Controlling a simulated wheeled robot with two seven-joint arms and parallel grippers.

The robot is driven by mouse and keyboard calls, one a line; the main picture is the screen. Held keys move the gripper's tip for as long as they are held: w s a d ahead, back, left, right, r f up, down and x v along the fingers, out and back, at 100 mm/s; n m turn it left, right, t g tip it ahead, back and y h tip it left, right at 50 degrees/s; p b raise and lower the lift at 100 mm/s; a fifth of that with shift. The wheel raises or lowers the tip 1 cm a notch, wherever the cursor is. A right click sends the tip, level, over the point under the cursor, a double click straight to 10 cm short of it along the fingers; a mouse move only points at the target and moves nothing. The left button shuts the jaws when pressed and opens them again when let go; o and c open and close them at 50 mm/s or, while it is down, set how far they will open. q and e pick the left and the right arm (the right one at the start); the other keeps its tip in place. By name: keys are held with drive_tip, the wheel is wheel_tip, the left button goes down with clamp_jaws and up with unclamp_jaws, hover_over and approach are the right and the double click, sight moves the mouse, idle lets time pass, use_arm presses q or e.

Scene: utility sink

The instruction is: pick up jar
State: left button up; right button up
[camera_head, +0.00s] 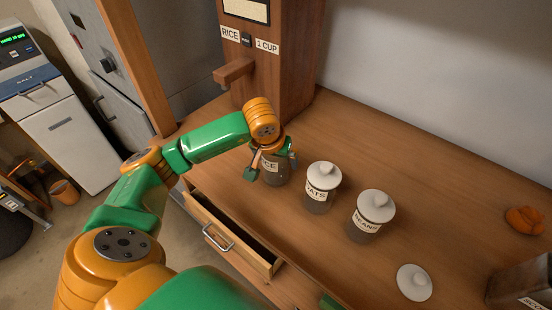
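A glass jar labelled RICE (276,173) stands on the wooden counter below the dispenser, with no lid visible on it. My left gripper (270,166) is over this jar, with one finger on each side. The fingers are spread wider than the jar, and the left fingertip looks a little apart from the glass. The gripper and wrist hide the jar's top. Two lidded jars stand to the right, the OATS jar (318,202) and the BEANS jar (363,229).
A white lid (414,283) lies on the counter at the front. A wooden dispenser (285,60) marked RICE and 1 CUP stands behind the rice jar. An open drawer (235,237) juts out below the counter. An orange cloth-like item (525,220) lies at right. The counter's back middle is clear.

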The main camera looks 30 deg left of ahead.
use_arm(q)
drive_tip(key=shift+x, duration=0.85)
drive_tip(key=shift+r, duration=0.15)
drive_tip(key=c, duration=1.2)
drive_tip(key=shift+w, duration=0.15)
drive_tip(key=c, duration=0.3)
drive_tip(key=shift+r, duration=0.1)
